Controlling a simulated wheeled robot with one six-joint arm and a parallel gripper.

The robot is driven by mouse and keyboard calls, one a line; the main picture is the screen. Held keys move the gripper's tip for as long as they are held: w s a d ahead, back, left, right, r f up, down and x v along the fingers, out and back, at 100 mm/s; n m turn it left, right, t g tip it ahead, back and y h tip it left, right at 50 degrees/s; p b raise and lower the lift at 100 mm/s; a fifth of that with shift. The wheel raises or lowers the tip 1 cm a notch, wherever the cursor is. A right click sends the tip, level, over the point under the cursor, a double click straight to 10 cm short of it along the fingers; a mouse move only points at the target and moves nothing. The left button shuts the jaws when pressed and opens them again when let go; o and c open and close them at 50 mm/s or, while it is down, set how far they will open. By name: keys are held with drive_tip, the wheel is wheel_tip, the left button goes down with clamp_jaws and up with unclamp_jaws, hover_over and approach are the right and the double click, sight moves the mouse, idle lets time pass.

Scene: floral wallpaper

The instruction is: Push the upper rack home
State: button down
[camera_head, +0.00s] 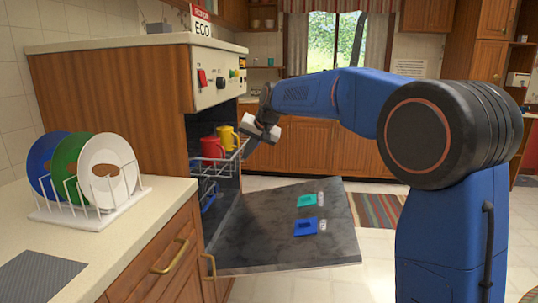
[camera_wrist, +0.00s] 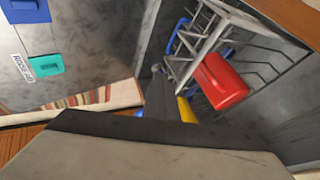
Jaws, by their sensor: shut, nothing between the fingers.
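The dishwasher's upper rack (camera_head: 214,167) is a wire rack that sticks partly out of the open dishwasher (camera_head: 120,90). It holds a red mug (camera_head: 212,148) and a yellow mug (camera_head: 228,137). In the wrist view the rack (camera_wrist: 190,48) shows at an angle with the red mug (camera_wrist: 220,82), and the yellow mug (camera_wrist: 186,109) is partly hidden behind my gripper. My gripper (camera_head: 257,131) is shut and empty, at the rack's outer front end. I cannot tell whether it touches the rack.
The dishwasher door (camera_head: 270,240) lies folded down, with blue and teal tablets on it. Below the upper rack, a blue thing (camera_head: 208,199) shows inside. A plate stand (camera_head: 95,207) with several plates stands on the left counter (camera_head: 130,222). Open floor lies right of the door.

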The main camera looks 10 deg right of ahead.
sight(204, 150)
drive_tip(key=w+a, duration=0.1)
drive_tip(key=a, duration=0.4)
drive_tip(key=w+a, duration=0.2)
drive_tip(key=a, duration=0.3)
drive_tip(key=w+a, duration=0.2)
drive_tip(key=a, duration=0.3)
drive_tip(key=shift+a, duration=0.3)
